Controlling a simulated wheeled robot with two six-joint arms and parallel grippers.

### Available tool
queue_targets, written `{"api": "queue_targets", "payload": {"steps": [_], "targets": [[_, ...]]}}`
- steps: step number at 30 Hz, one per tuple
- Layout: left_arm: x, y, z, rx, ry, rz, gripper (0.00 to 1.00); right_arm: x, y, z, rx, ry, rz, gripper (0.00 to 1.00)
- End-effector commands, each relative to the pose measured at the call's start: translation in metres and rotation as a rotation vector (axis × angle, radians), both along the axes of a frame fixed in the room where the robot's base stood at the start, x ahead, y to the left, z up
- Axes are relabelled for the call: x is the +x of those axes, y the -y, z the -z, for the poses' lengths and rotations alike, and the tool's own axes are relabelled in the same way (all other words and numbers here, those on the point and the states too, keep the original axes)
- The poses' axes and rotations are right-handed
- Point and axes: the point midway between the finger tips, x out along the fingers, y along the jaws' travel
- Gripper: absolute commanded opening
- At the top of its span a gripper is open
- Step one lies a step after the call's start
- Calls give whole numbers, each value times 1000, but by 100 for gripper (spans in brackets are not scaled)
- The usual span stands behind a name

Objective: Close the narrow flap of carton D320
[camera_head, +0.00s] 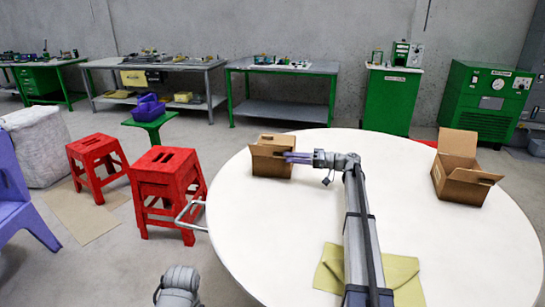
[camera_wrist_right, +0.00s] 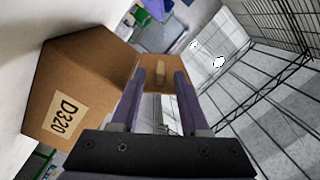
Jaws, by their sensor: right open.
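Carton D320 (camera_head: 268,166) is a small brown cardboard box at the far left of the round white table. In the right wrist view its labelled side (camera_wrist_right: 72,100) fills the left. A narrow flap (camera_wrist_right: 178,73) sticks out from the carton's edge in that view. My right gripper (camera_head: 287,157) has purple fingers and is beside the carton's right side. In the wrist view its open fingers (camera_wrist_right: 165,75) overlap the flap; I cannot tell whether they touch it. My left gripper is not in view.
Another open carton (camera_head: 460,185) stands on the table's right side. A yellow-green cloth (camera_head: 408,278) lies near the front, partly under my right arm. The table (camera_head: 270,225) is otherwise clear. Red stools (camera_head: 168,178) stand left of it.

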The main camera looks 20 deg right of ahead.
Motion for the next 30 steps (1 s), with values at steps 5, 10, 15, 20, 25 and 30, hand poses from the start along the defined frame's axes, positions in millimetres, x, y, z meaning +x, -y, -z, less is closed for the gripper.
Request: {"api": "queue_targets", "payload": {"steps": [5,10,15,20,25,30], "targets": [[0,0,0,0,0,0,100,9,-18,0,0,0,-2,45],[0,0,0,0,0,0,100,22,-41,0,0,0,-2,45],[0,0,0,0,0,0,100,33,-59,0,0,0,-1,45],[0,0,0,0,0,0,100,35,-63,0,0,0,0,45],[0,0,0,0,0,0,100,35,-63,0,0,0,0,42],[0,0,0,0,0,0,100,35,-63,0,0,0,0,22]]}}
